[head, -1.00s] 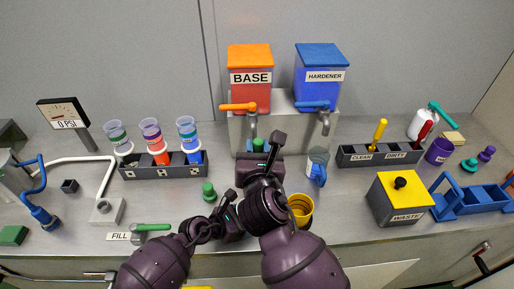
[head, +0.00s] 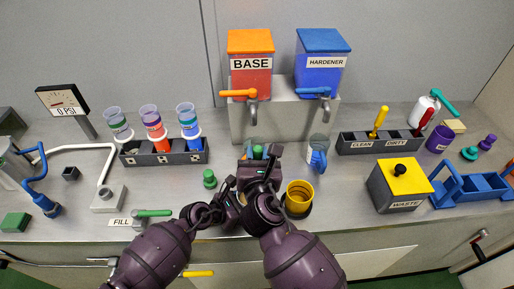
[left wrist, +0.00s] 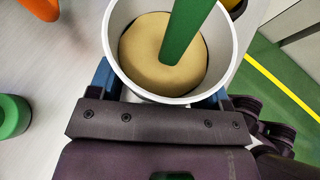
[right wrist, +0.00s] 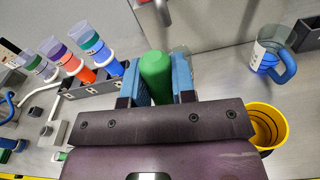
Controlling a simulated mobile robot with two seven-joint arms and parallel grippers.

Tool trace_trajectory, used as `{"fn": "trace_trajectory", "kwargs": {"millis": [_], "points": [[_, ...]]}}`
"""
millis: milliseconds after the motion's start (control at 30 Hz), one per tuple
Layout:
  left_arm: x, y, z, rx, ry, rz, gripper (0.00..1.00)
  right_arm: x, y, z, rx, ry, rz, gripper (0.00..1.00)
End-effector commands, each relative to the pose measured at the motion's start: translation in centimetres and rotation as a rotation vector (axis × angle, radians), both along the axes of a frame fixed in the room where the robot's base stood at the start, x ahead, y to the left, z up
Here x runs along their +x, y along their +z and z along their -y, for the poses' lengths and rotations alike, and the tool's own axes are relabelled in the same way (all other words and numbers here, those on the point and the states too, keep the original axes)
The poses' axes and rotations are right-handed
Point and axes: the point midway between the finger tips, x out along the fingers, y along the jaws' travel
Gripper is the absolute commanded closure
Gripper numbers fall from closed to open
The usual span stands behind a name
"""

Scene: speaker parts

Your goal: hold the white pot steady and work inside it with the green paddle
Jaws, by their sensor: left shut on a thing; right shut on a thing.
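The white pot (left wrist: 232,62) shows in the left wrist view, with tan material (left wrist: 147,62) in it. My left gripper (left wrist: 163,92) is shut on its near side, a blue finger at each side. The green paddle (left wrist: 188,35) reaches down into the pot at a slant; its lower end meets the tan material. In the right wrist view the paddle's green handle (right wrist: 155,72) stands between the blue pads of my right gripper (right wrist: 155,88), which is shut on it. In the head view the handle top (head: 257,152) shows above my right gripper; my arms hide the pot.
A yellow cup (head: 298,193) stands close right of my right gripper. A small green piece (head: 209,178) lies to the left. The BASE (head: 250,85) and HARDENER (head: 321,85) dispensers stand behind. The WASTE box (head: 398,190) is at right, a cup rack (head: 165,158) at left.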

Motion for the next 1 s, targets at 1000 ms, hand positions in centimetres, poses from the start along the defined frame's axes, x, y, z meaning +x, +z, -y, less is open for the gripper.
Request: {"fn": "trace_trajectory", "kwargs": {"millis": [1000], "points": [[0.0,0.0,0.0,-0.001,0.0,0.0,0.52,-0.2,-5.3,-0.3,0.0,0.0,0.001,0.99]]}}
